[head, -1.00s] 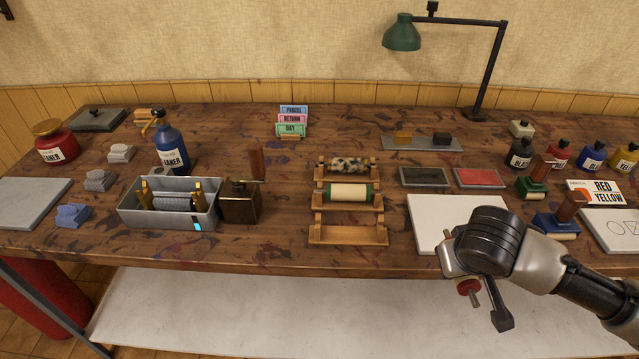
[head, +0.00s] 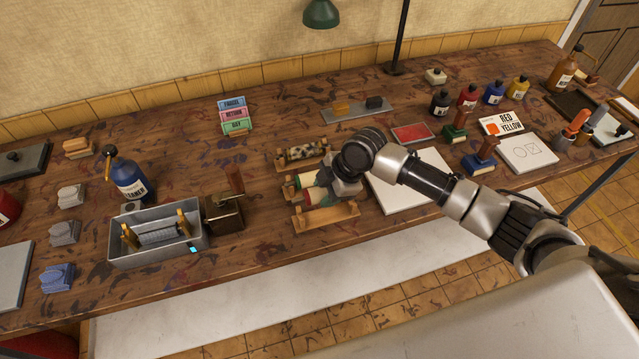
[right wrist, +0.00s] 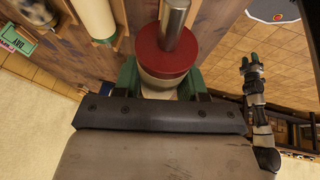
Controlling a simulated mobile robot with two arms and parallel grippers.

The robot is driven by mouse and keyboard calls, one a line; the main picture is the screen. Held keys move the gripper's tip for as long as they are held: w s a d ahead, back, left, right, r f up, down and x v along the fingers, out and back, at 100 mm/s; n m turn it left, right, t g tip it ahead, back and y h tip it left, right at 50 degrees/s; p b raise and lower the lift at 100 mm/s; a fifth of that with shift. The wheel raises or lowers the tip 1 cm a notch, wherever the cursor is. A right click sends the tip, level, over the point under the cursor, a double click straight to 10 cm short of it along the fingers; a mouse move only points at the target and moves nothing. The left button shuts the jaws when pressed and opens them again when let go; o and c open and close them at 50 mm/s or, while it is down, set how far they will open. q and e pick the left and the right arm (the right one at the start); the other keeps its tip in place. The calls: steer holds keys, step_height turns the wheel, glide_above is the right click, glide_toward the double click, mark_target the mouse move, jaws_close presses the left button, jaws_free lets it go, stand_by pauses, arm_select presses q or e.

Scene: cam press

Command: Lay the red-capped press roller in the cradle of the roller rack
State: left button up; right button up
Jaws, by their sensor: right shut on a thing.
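The red-capped press roller (right wrist: 163,60) shows in the right wrist view with its red cap, metal shaft and part of its cream body. My right gripper (right wrist: 160,82) is shut on it, with a green finger on each side. In the head view, my right gripper (head: 325,196) is over the roller rack (head: 325,216), near its front cradle and the middle roller. The gripper hides most of the held roller there; I cannot tell whether it touches the rack. My left gripper (right wrist: 250,65) appears small in the right wrist view, its green tips apart and empty.
The rack's back cradle holds a speckled roller (head: 306,150); the middle one holds a cream, green-capped roller (right wrist: 95,18). A white slab (head: 405,195) lies to the right.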

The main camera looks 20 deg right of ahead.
steer(key=shift+s+d+f+b, duration=0.1)
steer(key=shift+d+f+b, duration=0.1)
steer(key=shift+f+b, duration=0.7)
steer(key=shift+f, duration=0.15)
step_height(320, 180, down, 2)
steer(key=shift+a+f+b, duration=0.1)
steer(key=shift+a+b, duration=0.05)
steer(key=shift+b, duration=0.85)
steer(key=shift+f+b, duration=0.3)
steer(key=shift+f, duration=0.25)
arm_select(q)
steer(key=f, duration=0.4)
steer(key=shift+s+d+f, duration=0.15)
steer(key=shift+s+f, duration=0.05)
steer(key=shift+f, duration=0.1)
steer(key=shift+w, duration=0.1)
steer(key=shift+r, duration=0.2)
arm_select(e)
steer(key=shift+f, duration=0.5)
